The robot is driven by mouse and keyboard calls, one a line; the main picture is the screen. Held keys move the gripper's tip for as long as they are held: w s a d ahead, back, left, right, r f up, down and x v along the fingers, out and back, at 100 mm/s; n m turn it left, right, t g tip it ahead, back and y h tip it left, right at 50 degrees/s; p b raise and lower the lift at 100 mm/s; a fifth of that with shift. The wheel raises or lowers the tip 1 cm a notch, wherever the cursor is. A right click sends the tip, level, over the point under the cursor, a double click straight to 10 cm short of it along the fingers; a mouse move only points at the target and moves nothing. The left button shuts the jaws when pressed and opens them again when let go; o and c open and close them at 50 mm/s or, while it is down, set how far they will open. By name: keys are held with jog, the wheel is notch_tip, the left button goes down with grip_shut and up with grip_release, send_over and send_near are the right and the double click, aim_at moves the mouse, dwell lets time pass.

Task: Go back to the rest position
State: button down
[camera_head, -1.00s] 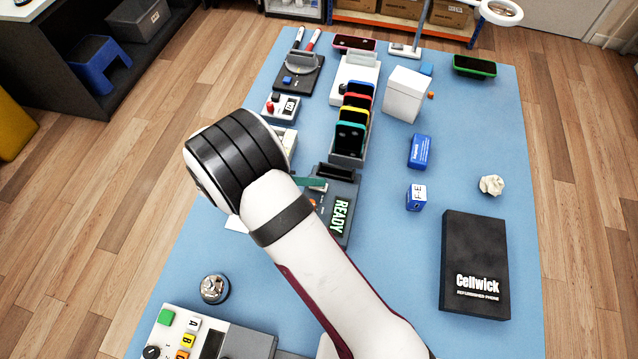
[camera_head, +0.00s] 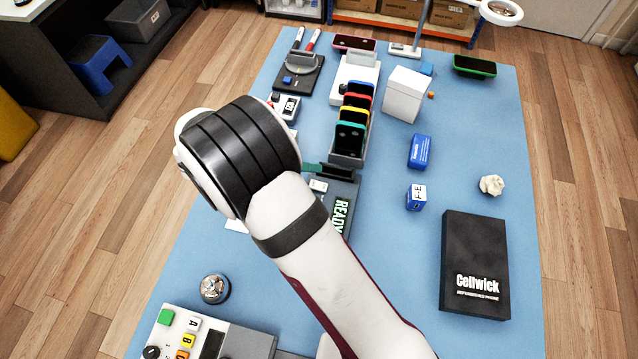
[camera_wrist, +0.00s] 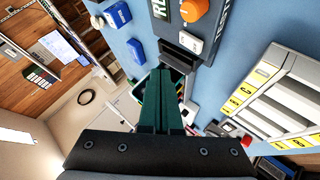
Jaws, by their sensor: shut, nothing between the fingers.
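My gripper shows in the wrist view (camera_wrist: 158,98) with its dark green fingers shut together and nothing between them. In the head view most of it is hidden behind my white and black wrist; only a green fingertip piece (camera_head: 312,168) shows beside the dark device with the READY display (camera_head: 341,216). My arm hangs over the left middle of the blue mat (camera_head: 390,270). The READY device also shows at the top of the wrist view, with an orange knob (camera_wrist: 194,10).
A rack of coloured phones (camera_head: 351,138) stands close beyond my gripper. A white box (camera_head: 405,94), blue boxes, a crumpled paper (camera_head: 491,185) and a black Cellwick box (camera_head: 475,265) lie to the right. A bell (camera_head: 214,288) and button panel (camera_head: 190,335) are at front left.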

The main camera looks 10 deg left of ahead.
jog(key=shift+r, duration=0.3)
jog(key=s+d+r+m+g+y, duration=0.2)
jog(key=s+d+r+g, duration=0.25)
jog(key=d, duration=0.45)
jog(key=s+d+r+m+g+y, duration=0.1)
jog(key=s+d+r+m+g, duration=0.15)
jog(key=s+d+r, duration=0.45)
jog(key=s+d+y, duration=0.2)
jog(key=s+y, duration=0.5)
jog(key=s, duration=0.3)
jog(key=shift+s+d+m+t, duration=0.2)
jog(key=shift+m+t, duration=0.1)
jog(key=shift+m, duration=0.15)
